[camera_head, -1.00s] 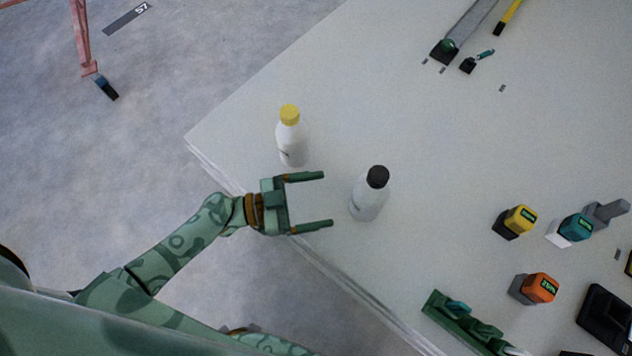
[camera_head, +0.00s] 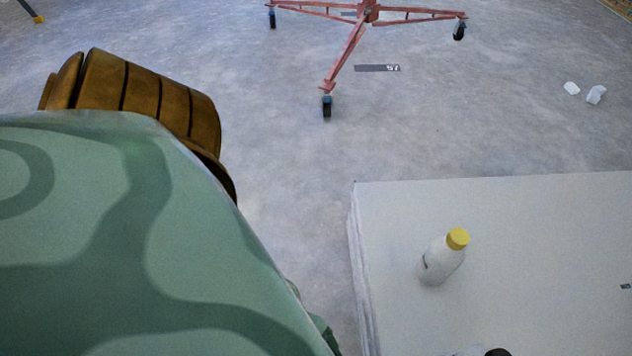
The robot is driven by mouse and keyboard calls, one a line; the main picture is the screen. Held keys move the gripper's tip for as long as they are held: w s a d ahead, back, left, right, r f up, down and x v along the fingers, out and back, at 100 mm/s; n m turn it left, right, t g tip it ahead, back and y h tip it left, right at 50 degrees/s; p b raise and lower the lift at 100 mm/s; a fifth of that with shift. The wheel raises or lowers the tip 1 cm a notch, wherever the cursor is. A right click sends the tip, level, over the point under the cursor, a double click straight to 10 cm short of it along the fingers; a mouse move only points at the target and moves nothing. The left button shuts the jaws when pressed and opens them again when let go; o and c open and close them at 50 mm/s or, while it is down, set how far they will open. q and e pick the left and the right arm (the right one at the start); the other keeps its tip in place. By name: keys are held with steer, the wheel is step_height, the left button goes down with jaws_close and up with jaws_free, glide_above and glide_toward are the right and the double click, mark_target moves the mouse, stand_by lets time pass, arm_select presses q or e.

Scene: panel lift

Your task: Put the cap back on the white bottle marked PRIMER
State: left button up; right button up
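A second bottle's black cap (camera_head: 497,352) just shows at the bottom edge of the view; most of that bottle is cut off. I cannot tell which bottle is marked PRIMER. No loose cap is seen. Neither of my grippers is in view; a large green part of my own arm fills the left side of the picture.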

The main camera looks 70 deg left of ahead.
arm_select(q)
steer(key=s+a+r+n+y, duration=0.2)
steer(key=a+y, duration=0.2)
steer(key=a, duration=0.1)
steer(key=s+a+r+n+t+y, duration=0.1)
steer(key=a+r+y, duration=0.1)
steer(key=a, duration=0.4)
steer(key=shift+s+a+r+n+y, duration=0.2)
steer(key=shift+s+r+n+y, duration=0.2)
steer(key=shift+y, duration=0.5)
